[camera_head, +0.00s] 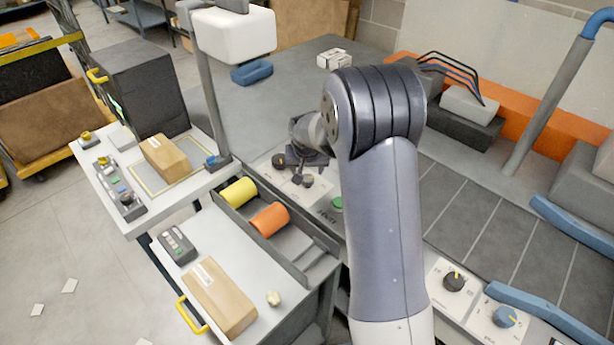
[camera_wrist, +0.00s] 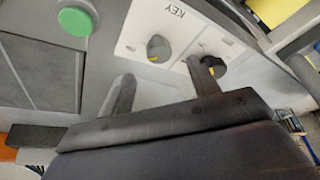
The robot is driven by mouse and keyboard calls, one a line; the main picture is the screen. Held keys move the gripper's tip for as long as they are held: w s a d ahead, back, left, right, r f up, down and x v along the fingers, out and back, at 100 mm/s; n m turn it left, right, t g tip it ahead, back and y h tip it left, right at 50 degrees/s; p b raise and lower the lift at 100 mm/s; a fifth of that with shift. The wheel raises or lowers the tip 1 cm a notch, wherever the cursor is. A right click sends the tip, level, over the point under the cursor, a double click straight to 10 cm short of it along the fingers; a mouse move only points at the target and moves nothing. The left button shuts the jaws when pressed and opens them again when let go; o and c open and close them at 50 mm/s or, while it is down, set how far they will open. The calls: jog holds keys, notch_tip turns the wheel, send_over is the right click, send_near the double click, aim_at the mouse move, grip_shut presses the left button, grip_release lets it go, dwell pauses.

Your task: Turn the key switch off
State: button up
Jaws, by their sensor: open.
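The key switch (camera_wrist: 158,48) is a dark grey round knob on a white plate in the wrist view, with the printed word KEY beside it. A small yellow mark shows on its lower edge, and small lettering sits to its left. My gripper (camera_wrist: 160,74) is open, with one finger to each side below the knob in the picture. The right finger partly overlaps a second dark knob (camera_wrist: 212,66). No contact with the key switch is visible. In the head view the key switch (camera_head: 308,181) is small beside my wrist, and my gripper is mostly hidden by my arm.
A green button (camera_wrist: 75,21) stands on the same panel, left of the key switch. A tray with a yellow roller (camera_head: 238,192) and an orange roller (camera_head: 270,219) lies close by. A grey post (camera_head: 208,95) carries a white box. Two more knobs (camera_head: 454,282) (camera_head: 505,316) sit at lower right.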

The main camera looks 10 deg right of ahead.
aim_at(308, 178)
jog(key=p+x, duration=0.1)
jog(key=x, duration=0.6)
jog(key=shift+w+d, duration=0.15)
jog(key=shift+w, duration=0.05)
jog(key=c, duration=1)
